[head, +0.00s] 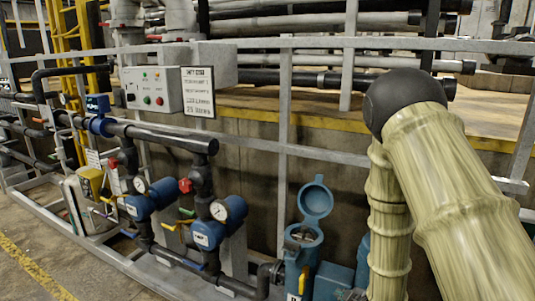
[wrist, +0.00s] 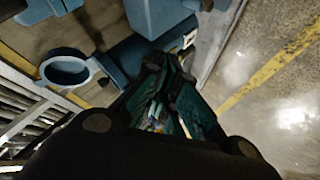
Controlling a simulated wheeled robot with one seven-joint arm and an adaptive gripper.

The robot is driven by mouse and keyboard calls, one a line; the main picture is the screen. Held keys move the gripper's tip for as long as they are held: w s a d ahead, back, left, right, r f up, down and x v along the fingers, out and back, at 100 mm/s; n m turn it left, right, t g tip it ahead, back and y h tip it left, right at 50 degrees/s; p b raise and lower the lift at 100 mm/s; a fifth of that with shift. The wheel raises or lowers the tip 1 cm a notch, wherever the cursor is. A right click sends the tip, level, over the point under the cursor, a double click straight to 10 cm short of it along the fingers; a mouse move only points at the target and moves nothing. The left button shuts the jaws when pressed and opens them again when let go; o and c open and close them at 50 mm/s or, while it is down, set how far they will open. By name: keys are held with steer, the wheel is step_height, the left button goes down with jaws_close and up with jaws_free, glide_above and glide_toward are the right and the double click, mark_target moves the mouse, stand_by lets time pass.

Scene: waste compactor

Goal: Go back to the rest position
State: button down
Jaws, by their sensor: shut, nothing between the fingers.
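My gripper (wrist: 168,68) shows in the wrist view, its dark fingers with teal inner faces reaching up from the bottom toward blue equipment. It is shut and holds nothing. In the head view my arm fills the right side, with a dark round joint at its top and pale green ribbed links coming down. I cannot make out my gripper clearly there. A blue housing (head: 303,245) with a raised round lid (head: 316,200) stands just left of my arm. In the wrist view a blue ring-shaped part (wrist: 66,70) lies left of the fingers.
A grey metal frame (head: 284,110) with dark pipes crosses the head view. Open floor with a yellow line (head: 35,270) lies at lower left. Bare floor (wrist: 290,110) shows at right in the wrist view.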

steer(key=s+f+m+g+h, duration=0.1)
steer(key=s+f+m+g, duration=0.45)
steer(key=s+f, duration=1.25)
steer(key=s+f+m+g, duration=0.2)
steer(key=s+m, duration=0.1)
steer(key=s, duration=0.8)
steer(key=s+f+m+g, duration=0.2)
steer(key=s+m+g, duration=0.1)
steer(key=s, duration=0.8)
steer(key=shift+a+h, duration=0.35)
steer(key=shift+h, duration=0.05)
steer(key=shift+w, duration=0.1)
